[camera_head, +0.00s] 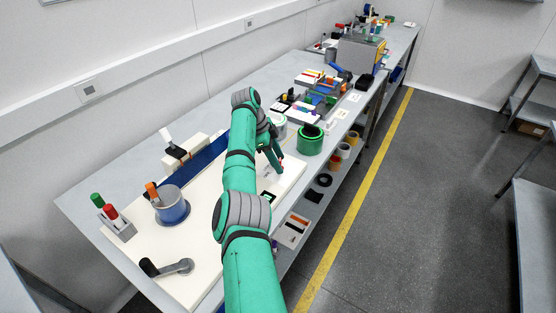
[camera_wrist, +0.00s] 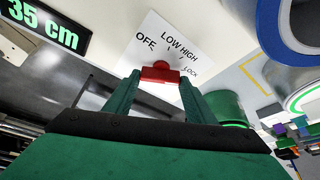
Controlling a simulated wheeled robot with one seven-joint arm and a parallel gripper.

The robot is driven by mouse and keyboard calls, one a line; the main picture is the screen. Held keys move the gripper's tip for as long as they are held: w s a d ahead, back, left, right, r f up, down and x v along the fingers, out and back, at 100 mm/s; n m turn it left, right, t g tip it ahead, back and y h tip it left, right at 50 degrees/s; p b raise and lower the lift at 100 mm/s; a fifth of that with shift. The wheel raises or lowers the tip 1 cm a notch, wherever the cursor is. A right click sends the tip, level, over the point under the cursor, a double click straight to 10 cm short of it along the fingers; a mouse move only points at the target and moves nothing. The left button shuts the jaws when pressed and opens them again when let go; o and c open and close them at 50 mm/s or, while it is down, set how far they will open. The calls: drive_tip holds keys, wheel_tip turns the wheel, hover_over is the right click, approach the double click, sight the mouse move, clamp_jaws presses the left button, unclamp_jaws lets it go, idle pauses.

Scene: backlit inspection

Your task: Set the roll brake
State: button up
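The brake dial is a white plate (camera_wrist: 150,28) marked OFF, LOW, HIGH and LOCK, with a red knob (camera_wrist: 160,74) on it. My gripper (camera_wrist: 160,80) has its two green fingers on either side of the red knob, and they appear to touch it in the wrist view. Which mark the knob points at is not clear. A display reading 35 cm (camera_wrist: 42,24) is left of the dial. In the head view my gripper (camera_head: 277,160) reaches down over the pale board, and the display (camera_head: 268,197) shows near the board's front edge. My arm hides part of the board.
A green roll (camera_head: 309,140) stands beyond my gripper. A blue cup with an orange-handled tool (camera_head: 172,207), a crank (camera_head: 168,268) and a holder with red and green handles (camera_head: 117,222) are at the near left. Several objects crowd the far table.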

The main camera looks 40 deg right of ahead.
drive_tip(key=o, duration=0.4)
drive_tip(key=shift+r, duration=0.1)
drive_tip(key=v, duration=1)
drive_tip(key=shift+w+a+r, duration=0.1)
drive_tip(key=shift+a+r, duration=0.05)
drive_tip(key=shift+r, duration=0.15)
